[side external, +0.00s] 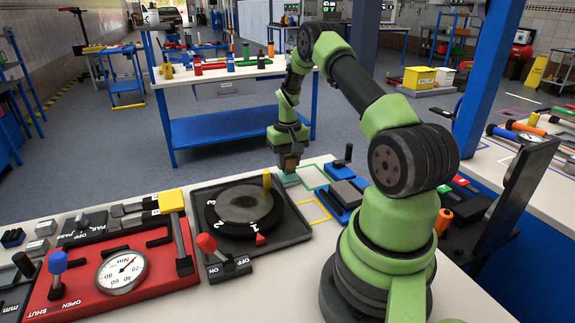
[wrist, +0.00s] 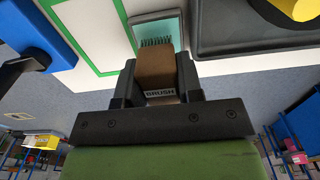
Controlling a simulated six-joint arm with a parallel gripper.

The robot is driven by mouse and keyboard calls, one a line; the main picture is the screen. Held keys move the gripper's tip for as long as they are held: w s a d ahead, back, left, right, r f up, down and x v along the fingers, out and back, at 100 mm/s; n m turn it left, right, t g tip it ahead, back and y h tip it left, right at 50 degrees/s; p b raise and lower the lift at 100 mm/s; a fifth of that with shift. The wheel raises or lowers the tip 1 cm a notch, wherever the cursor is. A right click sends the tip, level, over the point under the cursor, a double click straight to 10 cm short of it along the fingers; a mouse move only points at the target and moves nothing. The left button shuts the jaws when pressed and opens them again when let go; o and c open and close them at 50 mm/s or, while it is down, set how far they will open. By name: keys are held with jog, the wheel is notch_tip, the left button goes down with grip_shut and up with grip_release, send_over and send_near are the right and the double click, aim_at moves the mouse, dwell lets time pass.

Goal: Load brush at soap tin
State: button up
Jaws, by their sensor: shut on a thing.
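My gripper (wrist: 157,85) is shut on a brown block-shaped brush (wrist: 155,72) labelled BRUSH in the wrist view. The brush's dark bristles show at its far end, over a teal soap tin (wrist: 176,32) with a pale rim. In the side external view my gripper (side external: 289,165) points down above the teal soap tin (side external: 288,179), which sits on the white table beside the black turntable tray. The brush (side external: 289,162) is small and dark there. I cannot tell whether the bristles touch the soap.
A black tray with a round numbered turntable (side external: 243,207) and yellow peg (side external: 267,180) stands left of the tin. Green (side external: 313,177) and yellow (side external: 314,212) outlined squares and a blue fixture (side external: 345,195) lie to the right. A red gauge panel (side external: 118,270) is at front left.

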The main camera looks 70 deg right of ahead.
aim_at(287, 155)
jog(key=shift+r, duration=2.55)
jog(key=w+a+r+n, duration=0.2)
jog(key=a+r, duration=0.1)
jog(key=a, duration=0.5)
jog(key=w+a+r+n, duration=0.3)
jog(key=a, duration=0.5)
jog(key=s+a+r+n, duration=0.1)
jog(key=s+a+n, duration=0.1)
jog(key=a, duration=0.4)
jog(key=s+a+r+n, duration=0.2)
jog(key=a, duration=0.4)
jog(key=shift+s+a, duration=0.15)
